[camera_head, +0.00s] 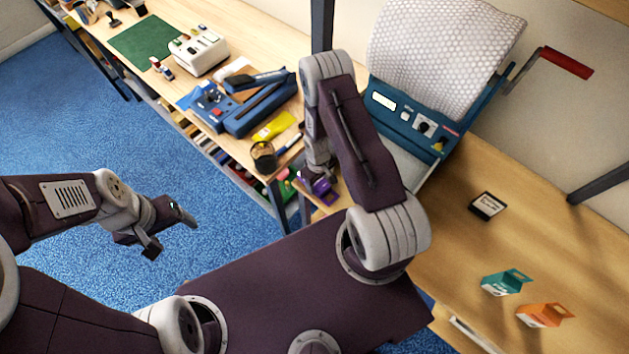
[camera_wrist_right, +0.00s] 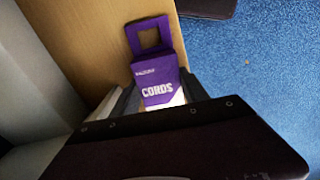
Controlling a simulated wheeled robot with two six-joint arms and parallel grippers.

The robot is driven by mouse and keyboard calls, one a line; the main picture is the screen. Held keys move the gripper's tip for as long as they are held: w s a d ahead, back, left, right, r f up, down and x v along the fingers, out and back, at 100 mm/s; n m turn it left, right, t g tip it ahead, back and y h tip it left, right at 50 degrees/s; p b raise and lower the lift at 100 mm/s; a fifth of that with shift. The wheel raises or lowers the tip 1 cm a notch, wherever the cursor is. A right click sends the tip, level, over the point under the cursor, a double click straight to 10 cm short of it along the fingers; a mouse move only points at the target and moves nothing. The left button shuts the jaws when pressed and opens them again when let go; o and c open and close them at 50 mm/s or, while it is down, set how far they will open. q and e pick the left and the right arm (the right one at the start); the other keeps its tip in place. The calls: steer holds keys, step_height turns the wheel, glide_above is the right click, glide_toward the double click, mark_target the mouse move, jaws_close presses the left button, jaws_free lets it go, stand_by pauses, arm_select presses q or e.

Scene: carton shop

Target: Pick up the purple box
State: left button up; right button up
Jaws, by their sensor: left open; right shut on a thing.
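The purple box (camera_head: 325,191) is at the left corner of the right-hand table in the head view, mostly under my right arm. In the right wrist view the purple box (camera_wrist_right: 158,72) shows white "CORDS" lettering and a hang tab with a square hole. My right gripper (camera_head: 312,182) is shut on it, with a finger on either side of its lower part in the wrist view. I cannot tell whether the box touches the table. My left gripper (camera_head: 172,232) is open and empty over the blue floor.
A bubble-wrap machine (camera_head: 418,118) is behind my right arm. A blue sealer (camera_head: 255,105) and tape are on the left bench.

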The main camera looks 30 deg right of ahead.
steer(key=shift+w+r, duration=0.15)
steer(key=shift+r, duration=0.05)
step_height(320, 180, up, 4)
steer(key=p, duration=0.3)
steer(key=shift+f, duration=0.1)
steer(key=s+b, duration=0.1)
steer(key=b, duration=0.1)
steer(key=s+d+r+b, duration=0.1)
steer(key=b, duration=0.1)
steer(key=s+d+b, duration=0.1)
steer(key=s+b, duration=0.1)
steer(key=shift+d+r, duration=0.15)
steer(key=shift+r, duration=0.1)
steer(key=s+d+r, duration=0.3)
steer(key=s+r, duration=0.2)
steer(key=s, duration=0.1)
steer(key=shift+d, duration=0.3)
steer(key=shift+r, duration=0.1)
